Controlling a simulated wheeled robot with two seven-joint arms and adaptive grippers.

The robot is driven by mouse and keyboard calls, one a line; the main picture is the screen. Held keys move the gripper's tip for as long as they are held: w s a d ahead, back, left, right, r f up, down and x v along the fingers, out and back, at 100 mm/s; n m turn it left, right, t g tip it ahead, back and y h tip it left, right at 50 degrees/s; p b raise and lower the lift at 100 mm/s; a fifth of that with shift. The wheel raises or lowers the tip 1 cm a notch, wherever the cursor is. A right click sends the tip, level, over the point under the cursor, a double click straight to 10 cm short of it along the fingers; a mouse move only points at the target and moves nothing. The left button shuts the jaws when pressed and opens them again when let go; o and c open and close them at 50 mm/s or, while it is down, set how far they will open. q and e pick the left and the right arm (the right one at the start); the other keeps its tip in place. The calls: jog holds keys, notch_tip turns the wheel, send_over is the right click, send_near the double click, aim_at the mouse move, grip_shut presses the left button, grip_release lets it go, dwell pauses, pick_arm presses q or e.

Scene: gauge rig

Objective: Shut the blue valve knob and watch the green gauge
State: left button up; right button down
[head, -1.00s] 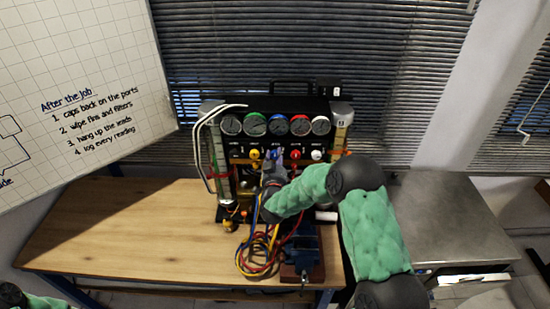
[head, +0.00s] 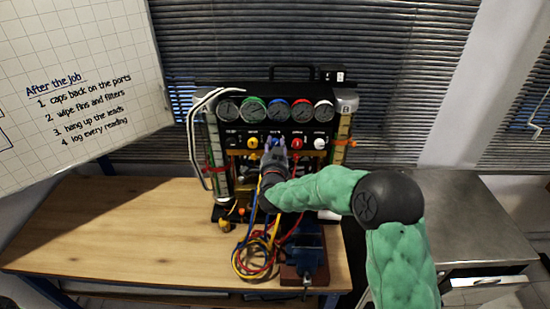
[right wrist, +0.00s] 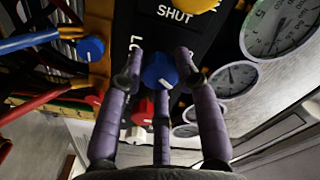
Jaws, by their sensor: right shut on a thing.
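The blue valve knob (right wrist: 159,70) sits on the black panel between the fingers of my right gripper (right wrist: 160,62). The fingers are shut on the knob, one on each side and a third below it in the right wrist view. In the head view my right gripper (head: 274,158) reaches the panel below the blue gauge and hides most of the knob. The green-rimmed gauge (head: 252,108) is second from the left in the gauge row. Its needle is too small to read. My left gripper is not in view.
Yellow (head: 253,142), red (head: 297,143) and white (head: 320,143) knobs sit beside the blue one. Coloured hoses (head: 256,258) and a blue vise (head: 306,249) are below in front of the rig. The wooden bench (head: 120,230) is clear at left.

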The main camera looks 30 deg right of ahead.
jog(key=shift+a+f+m+b, duration=0.1)
jog(key=shift+f+m+b, duration=0.05)
jog(key=shift+m+b, duration=3.25)
jog(key=shift+a+f+m+b, duration=0.1)
jog(key=shift+m+b, duration=2.2)
jog(key=shift+b, duration=2.2)
jog(key=shift+d, duration=0.1)
jog(key=c, duration=0.9)
grip_release()
jog(key=shift+r, duration=0.2)
jog(key=v, duration=1.2)
jog(key=shift+f, duration=0.1)
